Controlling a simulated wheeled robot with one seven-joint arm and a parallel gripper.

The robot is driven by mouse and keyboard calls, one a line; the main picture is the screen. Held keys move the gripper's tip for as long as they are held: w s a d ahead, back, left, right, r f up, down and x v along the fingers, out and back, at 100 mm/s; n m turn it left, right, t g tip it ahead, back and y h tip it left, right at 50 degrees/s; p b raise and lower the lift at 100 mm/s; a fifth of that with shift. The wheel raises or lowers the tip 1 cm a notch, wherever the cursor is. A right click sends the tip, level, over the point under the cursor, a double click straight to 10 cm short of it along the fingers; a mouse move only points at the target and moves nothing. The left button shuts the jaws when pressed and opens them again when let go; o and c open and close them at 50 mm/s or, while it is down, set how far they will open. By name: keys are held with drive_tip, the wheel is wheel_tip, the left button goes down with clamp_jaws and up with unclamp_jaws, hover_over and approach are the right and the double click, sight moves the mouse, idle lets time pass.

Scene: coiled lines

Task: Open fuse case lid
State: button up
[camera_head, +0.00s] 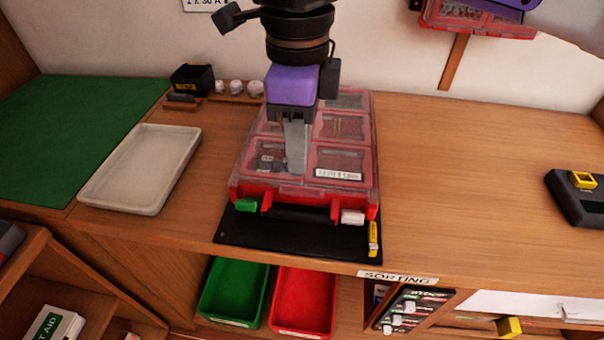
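The fuse case (357,188) is a red case with a clear lid over several compartments. It lies on a black mat (290,237) at the middle of the bench, and its lid looks down. At its front edge are a green latch (246,205), a white latch (352,217) and a dark handle between them. My gripper (296,165) points down over the left middle of the lid. Its grey fingers look close together, and one hides the other. I cannot tell whether they touch the lid. My gripper hides part of the lid and the case's back left.
A pale empty tray (141,205) and a green mat (60,125) lie to the left. A black box (193,79) and small white knobs stand behind. A black device (579,205) lies far right. Green (233,285) and red (304,296) bins sit below; the bench right of the case is clear.

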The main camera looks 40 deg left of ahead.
sight(297, 187)
wheel_tip(297, 187, down, 6)
drive_tip(key=shift+s+a+f, duration=0.1)
drive_tip(key=shift+f, duration=0.15)
clamp_jaws()
idle(1.5)
